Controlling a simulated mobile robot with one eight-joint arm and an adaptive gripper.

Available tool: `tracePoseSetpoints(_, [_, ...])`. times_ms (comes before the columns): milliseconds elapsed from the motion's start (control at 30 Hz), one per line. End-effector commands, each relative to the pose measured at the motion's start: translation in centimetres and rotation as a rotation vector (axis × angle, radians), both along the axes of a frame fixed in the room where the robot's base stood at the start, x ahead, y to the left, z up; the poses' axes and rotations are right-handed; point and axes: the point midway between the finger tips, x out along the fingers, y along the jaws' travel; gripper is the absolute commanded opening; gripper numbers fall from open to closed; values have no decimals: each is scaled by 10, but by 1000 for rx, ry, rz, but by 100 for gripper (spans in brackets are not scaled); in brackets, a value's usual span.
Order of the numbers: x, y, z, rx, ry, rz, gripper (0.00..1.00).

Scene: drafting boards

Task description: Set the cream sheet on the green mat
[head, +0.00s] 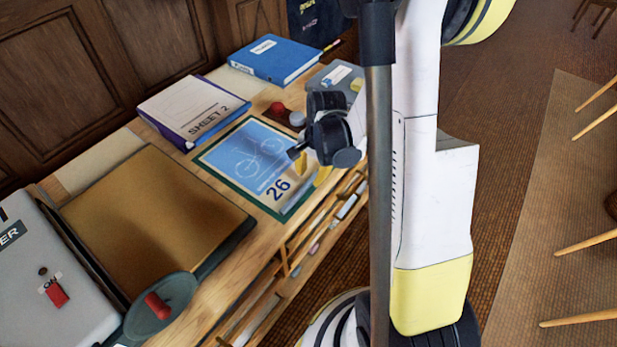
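A sheet with a blue bicycle print and a cream lower band marked 26 (273,188) lies flat over a dark green mat (218,179). The mat's green border shows along the sheet's left and lower edges. It is the only sheet with cream on it that I can make out clearly. My gripper (311,170) is at the right edge of this sheet, with yellow tips pointing down. Parts of the gripper and arm hide the sheet's right corner. I cannot tell whether the tips touch the sheet or hold it.
A SHEET 2 stack (193,108), a blue binder (275,60) and a grey box (335,78) stand behind. A red knob (277,107) is near the mat. A brown board (150,220) and a grey machine (50,280) fill the left. Shelves run below the front edge.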

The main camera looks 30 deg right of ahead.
Motion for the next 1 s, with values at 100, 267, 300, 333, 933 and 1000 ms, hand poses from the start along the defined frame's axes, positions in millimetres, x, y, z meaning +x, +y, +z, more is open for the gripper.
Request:
tracePoseSetpoints(100, [-5, -1, 34, 0, 0, 0, 31])
tracePoseSetpoints(267, [-9, -4, 63, 0, 0, 0, 31])
tracePoseSetpoints(300, [-10, -4, 68, 0, 0, 0, 31])
tracePoseSetpoints(333, [-10, -4, 72, 0, 0, 0, 31])
tracePoseSetpoints(933, [-53, 89, 210, -272, -268, 682, 31])
tracePoseSetpoints(1000, [-66, 103, 224, -329, -314, 800, 31])
